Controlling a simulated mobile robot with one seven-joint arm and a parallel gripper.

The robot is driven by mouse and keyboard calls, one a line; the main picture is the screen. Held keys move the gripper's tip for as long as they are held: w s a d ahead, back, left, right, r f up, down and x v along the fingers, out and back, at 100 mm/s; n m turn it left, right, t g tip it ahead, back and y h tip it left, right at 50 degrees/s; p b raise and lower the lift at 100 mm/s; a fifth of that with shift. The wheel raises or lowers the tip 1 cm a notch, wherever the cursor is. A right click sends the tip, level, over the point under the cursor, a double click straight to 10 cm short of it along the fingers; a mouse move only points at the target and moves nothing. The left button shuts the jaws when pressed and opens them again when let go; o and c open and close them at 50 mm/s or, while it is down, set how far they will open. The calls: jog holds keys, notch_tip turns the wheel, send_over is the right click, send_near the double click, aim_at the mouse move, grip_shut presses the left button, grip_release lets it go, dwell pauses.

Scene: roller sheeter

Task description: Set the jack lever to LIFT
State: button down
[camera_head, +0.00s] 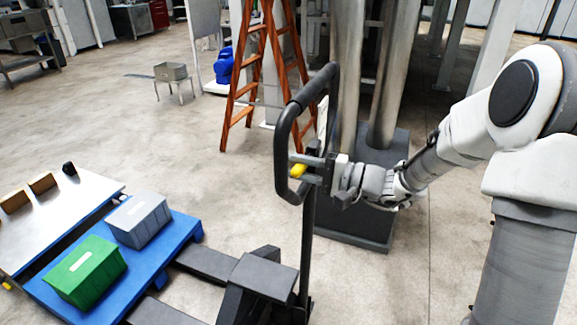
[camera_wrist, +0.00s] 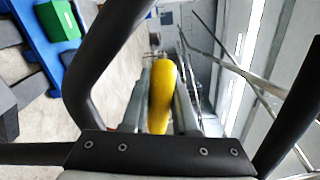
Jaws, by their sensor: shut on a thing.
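The jack's black loop handle (camera_head: 282,131) stands upright at the middle of the head view, on top of its black post (camera_head: 307,240). The yellow jack lever (camera_head: 298,170) sits inside the loop. My gripper (camera_head: 306,168) reaches into the loop from the right and is shut on the lever. In the wrist view the yellow lever (camera_wrist: 161,97) lies between the two fingers, with the dark handle loop (camera_wrist: 90,75) around them. No lever position marking can be read.
The jack's forks run under a blue pallet (camera_head: 60,290) with a green bin (camera_head: 85,271) and a grey bin (camera_head: 138,219). A metal table (camera_head: 60,220) stands left. An orange ladder (camera_head: 243,75) and steel columns (camera_head: 345,80) stand behind the handle. Open floor lies at centre left.

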notch_tip(320, 180, down, 4)
jog(key=n+b, duration=0.4)
jog(key=b, duration=0.5)
jog(key=shift+r+b, duration=0.2)
jog(key=shift+b, duration=0.1)
jog(key=c, duration=0.7)
grip_release()
